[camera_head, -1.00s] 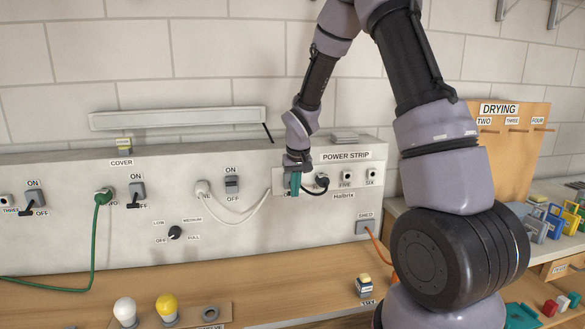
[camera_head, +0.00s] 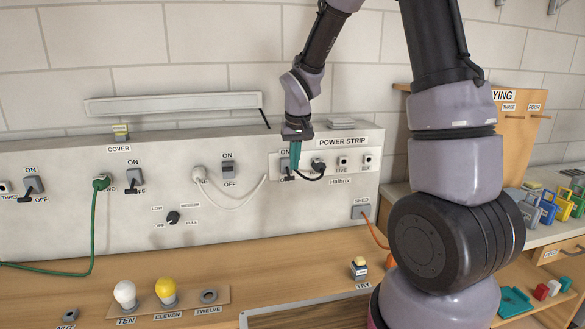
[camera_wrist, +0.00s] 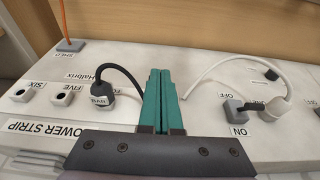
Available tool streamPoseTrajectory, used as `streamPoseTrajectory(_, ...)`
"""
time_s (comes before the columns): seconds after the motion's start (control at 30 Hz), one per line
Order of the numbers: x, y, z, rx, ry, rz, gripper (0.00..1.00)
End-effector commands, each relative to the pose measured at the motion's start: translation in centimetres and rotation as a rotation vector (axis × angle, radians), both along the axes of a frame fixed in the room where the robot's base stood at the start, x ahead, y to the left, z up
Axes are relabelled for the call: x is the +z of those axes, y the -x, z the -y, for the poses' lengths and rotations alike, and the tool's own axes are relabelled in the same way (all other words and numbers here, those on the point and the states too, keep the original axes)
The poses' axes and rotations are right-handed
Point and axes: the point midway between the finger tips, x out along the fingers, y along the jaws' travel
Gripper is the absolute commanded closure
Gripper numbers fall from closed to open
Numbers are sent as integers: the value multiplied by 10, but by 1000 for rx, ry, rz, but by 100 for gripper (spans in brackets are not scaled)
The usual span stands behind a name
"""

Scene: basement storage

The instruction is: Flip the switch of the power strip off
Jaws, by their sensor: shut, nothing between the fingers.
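The power strip (camera_head: 330,174) is a pale panel on the grey wall board, under its POWER STRIP label. Its switch (camera_head: 284,163) is mostly hidden behind my fingers, below an ON label, so I cannot tell which way it is tipped. A black plug (camera_head: 318,166) sits beside it, and it also shows in the wrist view (camera_wrist: 100,97). My gripper (camera_head: 293,165) is shut and empty, its teal fingers together, pointing down close in front of the switch. In the wrist view the fingers (camera_wrist: 160,100) cover the switch area; contact cannot be told.
Free sockets FIVE (camera_head: 342,161) and SIX (camera_head: 367,160) lie right of the plug. Left stand another switch (camera_head: 228,171) and a white plug (camera_head: 199,174) with a loose cable.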

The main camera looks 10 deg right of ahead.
Motion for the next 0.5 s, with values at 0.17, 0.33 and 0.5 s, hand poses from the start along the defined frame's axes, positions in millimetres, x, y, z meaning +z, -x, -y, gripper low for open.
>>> streamPoseTrajectory(0.17, 18, 30, 1, -1, 0, 2, 100)
streamPoseTrajectory(0.33, 26, 44, 1, -1, 0, 1, 100)
streamPoseTrajectory(0.5, 27, 47, 1, -1, 1, -1, 100)
